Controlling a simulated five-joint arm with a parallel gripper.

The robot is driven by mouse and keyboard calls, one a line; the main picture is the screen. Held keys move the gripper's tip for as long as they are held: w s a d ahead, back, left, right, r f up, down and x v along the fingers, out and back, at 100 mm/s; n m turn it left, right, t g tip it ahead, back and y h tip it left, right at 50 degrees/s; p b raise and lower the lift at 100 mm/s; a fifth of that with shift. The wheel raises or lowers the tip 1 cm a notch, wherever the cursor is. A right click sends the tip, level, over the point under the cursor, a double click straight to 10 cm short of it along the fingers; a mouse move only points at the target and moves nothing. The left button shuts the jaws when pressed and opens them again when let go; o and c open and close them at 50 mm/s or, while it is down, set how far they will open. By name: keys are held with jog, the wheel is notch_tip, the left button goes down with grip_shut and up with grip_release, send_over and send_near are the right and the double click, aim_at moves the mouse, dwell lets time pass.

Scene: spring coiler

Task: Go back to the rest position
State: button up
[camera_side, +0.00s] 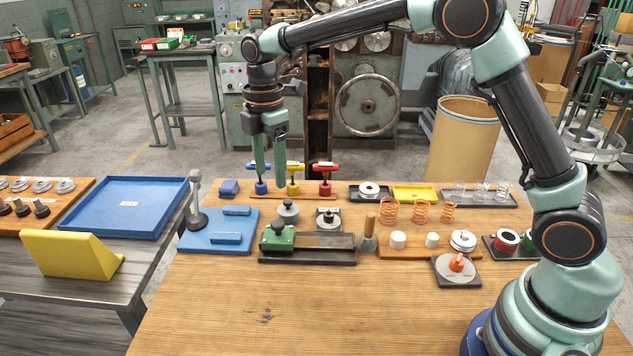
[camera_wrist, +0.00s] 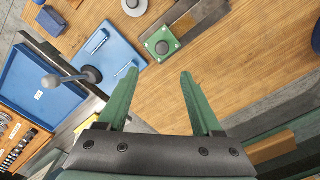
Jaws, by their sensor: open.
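My gripper (camera_side: 268,188) is open and empty, with both green fingers pointing down. In the side view it hangs above the back left part of the wooden bench, in front of or beside the blue, yellow and red T-handled tools. In the wrist view the fingers (camera_wrist: 158,82) are spread apart with only bare wood between them. No object is held.
A blue fixture plate (camera_side: 218,232), a green block (camera_side: 277,237) on a dark rail and a wooden-handled tool (camera_side: 369,232) stand near my gripper. Copper springs (camera_side: 421,211) and a dial (camera_side: 457,268) sit right. The bench's front left (camera_side: 260,315) is clear.

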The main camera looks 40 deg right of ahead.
jog(key=s+d+r+m+t, duration=0.3)
jog(key=s+d+r+m, duration=0.4)
jog(key=s+r+m, duration=0.15)
jog(key=s+d+f+m+t, duration=0.2)
jog(key=s+d+m, duration=0.2)
jog(key=s+m, duration=0.5)
jog(key=shift+s+t, duration=0.3)
jog(key=shift+s, duration=0.9)
